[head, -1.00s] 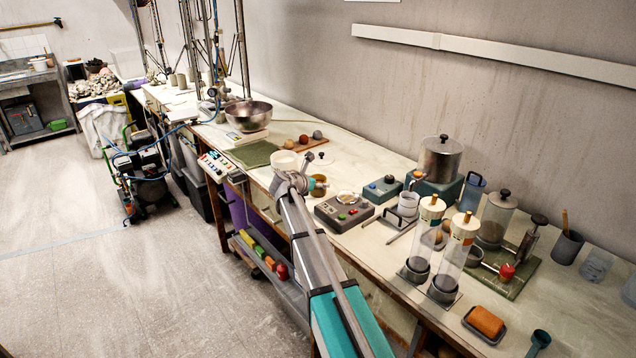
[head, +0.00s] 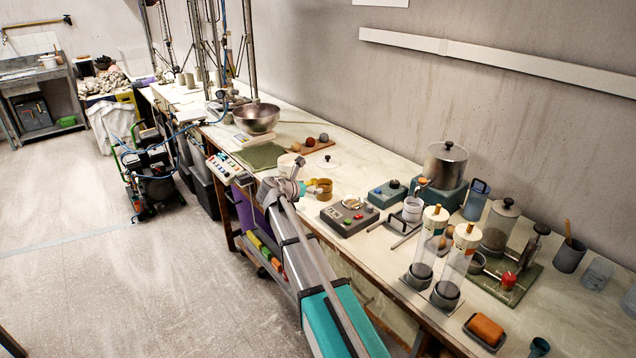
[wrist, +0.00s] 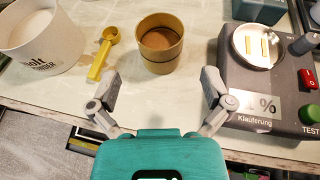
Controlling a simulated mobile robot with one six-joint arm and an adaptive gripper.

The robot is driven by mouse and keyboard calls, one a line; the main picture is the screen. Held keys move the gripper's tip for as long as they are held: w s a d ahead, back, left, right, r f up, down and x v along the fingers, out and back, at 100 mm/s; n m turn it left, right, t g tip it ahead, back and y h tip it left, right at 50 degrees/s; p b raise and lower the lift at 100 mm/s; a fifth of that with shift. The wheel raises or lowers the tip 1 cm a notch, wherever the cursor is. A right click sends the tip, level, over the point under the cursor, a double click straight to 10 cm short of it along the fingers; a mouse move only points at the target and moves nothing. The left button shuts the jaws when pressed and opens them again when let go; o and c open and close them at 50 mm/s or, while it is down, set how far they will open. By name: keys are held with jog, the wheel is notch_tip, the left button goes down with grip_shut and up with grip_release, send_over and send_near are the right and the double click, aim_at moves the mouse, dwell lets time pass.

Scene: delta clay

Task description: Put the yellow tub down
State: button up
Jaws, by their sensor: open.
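The yellow tub (wrist: 160,46) is a small mustard-coloured round pot with brown contents. It stands upright on the pale bench top. In the head view the tub (head: 325,188) is just right of my gripper (head: 291,178), near the bench's front edge. In the wrist view my gripper (wrist: 161,92) is open, with its two fingers spread wide and nothing between them. The tub is beyond the fingertips, roughly centred between them and apart from both.
A white lettered container (wrist: 32,38) and a yellow scoop (wrist: 103,55) are left of the tub. A grey device (wrist: 262,80) with a round pan and buttons is close on the right. Glass cylinders (head: 457,262) stand farther right. Some bench is clear behind the tub.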

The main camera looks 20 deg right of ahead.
jog(key=shift+p+v, duration=0.5)
jog(key=shift+v, duration=1.45)
jog(key=shift+s+f, duration=0.1)
jog(key=s+f+m, duration=0.1)
jog(key=s+m, duration=0.1)
jog(key=s+f+m+g+y, duration=0.1)
jog(key=s+m, duration=0.1)
jog(key=s+f+m+g+y, duration=0.1)
jog(key=s, duration=0.1)
jog(key=shift+s+d+f+m, duration=0.35)
jog(key=shift+s+d+m, duration=0.05)
jog(key=s+a+f+m+g+y, duration=0.1)
jog(key=s+a+f+m+y, duration=0.1)
jog(key=s+m, duration=0.4)
jog(key=s+a+f+m+g+y, duration=0.2)
jog(key=s+m, duration=0.4)
jog(key=s, duration=0.4)
jog(key=s+a+f+m+g+y, duration=0.2)
jog(key=s+a+f+m+y, duration=0.1)
jog(key=s, duration=0.5)
jog(key=a+m+y, duration=0.1)
jog(key=m+y, duration=0.1)
jog(key=m, duration=0.1)
jog(key=shift+f+m, duration=0.35)
jog(key=shift+m, duration=0.05)
